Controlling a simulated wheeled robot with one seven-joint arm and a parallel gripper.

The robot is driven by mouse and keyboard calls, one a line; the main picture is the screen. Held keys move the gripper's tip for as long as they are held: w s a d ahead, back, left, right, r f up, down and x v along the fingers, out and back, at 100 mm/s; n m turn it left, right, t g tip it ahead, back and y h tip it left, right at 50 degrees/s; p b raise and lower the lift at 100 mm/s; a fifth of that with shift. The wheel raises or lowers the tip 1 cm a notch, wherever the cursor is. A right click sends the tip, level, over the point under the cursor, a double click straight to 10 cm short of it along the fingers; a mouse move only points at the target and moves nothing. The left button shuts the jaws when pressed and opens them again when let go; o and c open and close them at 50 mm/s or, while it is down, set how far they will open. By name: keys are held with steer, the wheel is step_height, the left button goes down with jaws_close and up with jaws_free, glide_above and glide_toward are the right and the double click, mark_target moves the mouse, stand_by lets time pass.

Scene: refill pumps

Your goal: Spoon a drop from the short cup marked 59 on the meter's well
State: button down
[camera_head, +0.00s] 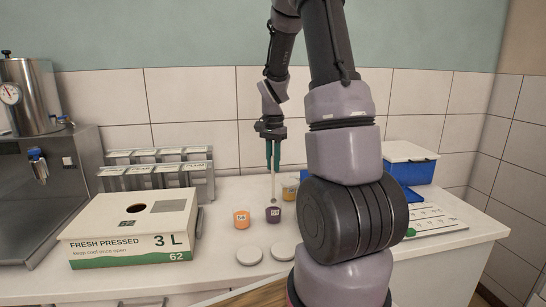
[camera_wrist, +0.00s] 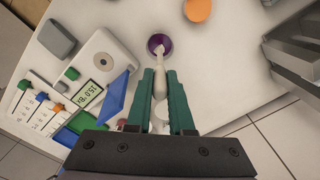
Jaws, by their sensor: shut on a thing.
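My gripper (camera_head: 273,163) is shut on a pale spoon (camera_head: 273,185), which hangs down nearly upright. In the wrist view my green fingers (camera_wrist: 160,90) hold the spoon (camera_wrist: 160,82), and its tip overlaps the mouth of a short purple cup (camera_wrist: 154,38). The purple cup (camera_head: 273,215) stands on the counter in the head view with a small label; I cannot read its number surely. Whether the tip is inside it or just above is unclear.
Pale discs (camera_head: 249,255) lie in front. A juice carton (camera_head: 130,230) and racks (camera_head: 155,172) stand left. A blue box (camera_head: 405,165) stands right.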

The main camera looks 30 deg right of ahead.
mark_target(273, 173)
steer(key=shift+f, duration=2.8)
steer(key=shift+r, duration=4.5)
